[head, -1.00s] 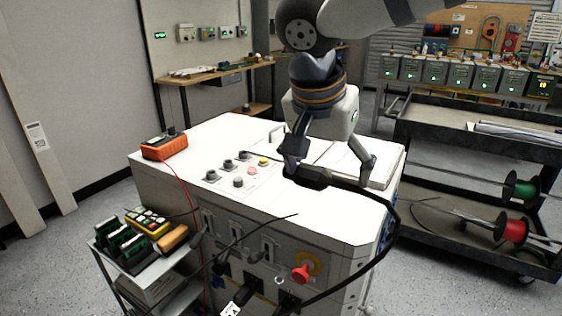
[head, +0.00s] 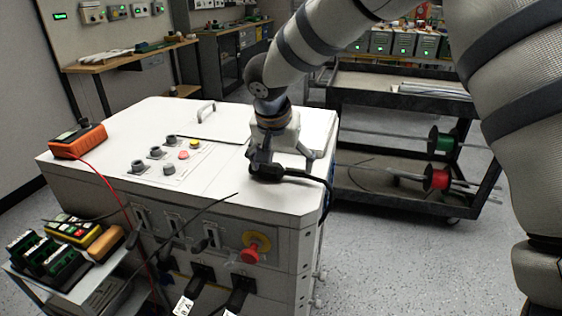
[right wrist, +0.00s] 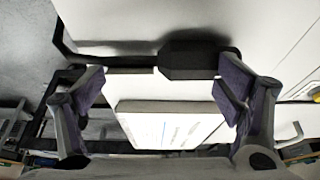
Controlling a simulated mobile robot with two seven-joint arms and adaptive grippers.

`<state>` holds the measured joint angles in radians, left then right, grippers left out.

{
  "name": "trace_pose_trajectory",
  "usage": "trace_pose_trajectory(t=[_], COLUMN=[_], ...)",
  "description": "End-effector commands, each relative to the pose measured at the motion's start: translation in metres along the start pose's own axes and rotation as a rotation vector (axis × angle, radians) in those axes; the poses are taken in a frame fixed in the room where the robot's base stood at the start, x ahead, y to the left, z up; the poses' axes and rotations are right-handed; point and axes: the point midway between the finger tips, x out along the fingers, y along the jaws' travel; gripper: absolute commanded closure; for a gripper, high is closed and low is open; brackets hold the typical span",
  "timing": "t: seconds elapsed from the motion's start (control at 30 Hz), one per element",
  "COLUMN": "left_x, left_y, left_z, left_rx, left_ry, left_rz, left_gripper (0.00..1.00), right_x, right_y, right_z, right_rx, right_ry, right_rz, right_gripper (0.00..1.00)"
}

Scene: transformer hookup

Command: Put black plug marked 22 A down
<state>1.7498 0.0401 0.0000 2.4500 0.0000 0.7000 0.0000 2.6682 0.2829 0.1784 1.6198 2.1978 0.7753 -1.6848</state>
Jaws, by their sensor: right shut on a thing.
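The black plug (head: 268,172) is at the right part of the white cabinet's top (head: 225,145), with its black cable running right and down over the edge. My right gripper (head: 282,167) is low over the cabinet top and shut on the plug. In the right wrist view the plug (right wrist: 190,58) lies across the far side of the fingers, close to the white surface. I cannot tell whether it touches the surface. Its marking is not readable. My left gripper is not in view.
An orange meter (head: 78,141) stands at the cabinet's left edge. Several knobs and buttons (head: 165,155) sit on its top, with a handle (head: 206,110) behind. A red emergency knob (head: 250,255) and cables are on the front. A dark cart (head: 400,110) stands behind right.

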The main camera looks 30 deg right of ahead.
Motion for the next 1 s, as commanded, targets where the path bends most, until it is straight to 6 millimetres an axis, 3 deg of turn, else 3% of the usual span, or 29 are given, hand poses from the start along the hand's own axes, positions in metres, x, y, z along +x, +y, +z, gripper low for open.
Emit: trace_pose_trajectory(t=[0.23,0.27,0.33,0.7,0.77,1.0], left_x=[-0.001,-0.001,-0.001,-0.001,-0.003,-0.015], left_y=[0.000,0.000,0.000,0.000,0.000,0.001], left_z=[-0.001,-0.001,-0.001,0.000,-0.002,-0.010], left_rx=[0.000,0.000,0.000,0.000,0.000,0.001], left_ry=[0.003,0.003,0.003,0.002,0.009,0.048], left_rz=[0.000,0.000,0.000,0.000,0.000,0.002], left_gripper=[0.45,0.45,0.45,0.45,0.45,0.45], right_x=[0.001,0.001,0.001,-0.002,-0.012,-0.080], right_y=[0.000,0.000,0.000,0.000,-0.001,-0.001], right_z=[0.001,0.001,0.001,-0.001,-0.002,-0.003], right_rx=[0.001,0.001,0.001,0.001,0.003,0.004], right_ry=[0.000,0.000,0.001,0.002,0.003,0.007], right_rz=[-0.002,-0.001,-0.001,-0.002,-0.005,-0.010], right_gripper=[0.52,0.12,0.00,0.00,0.00,0.00])
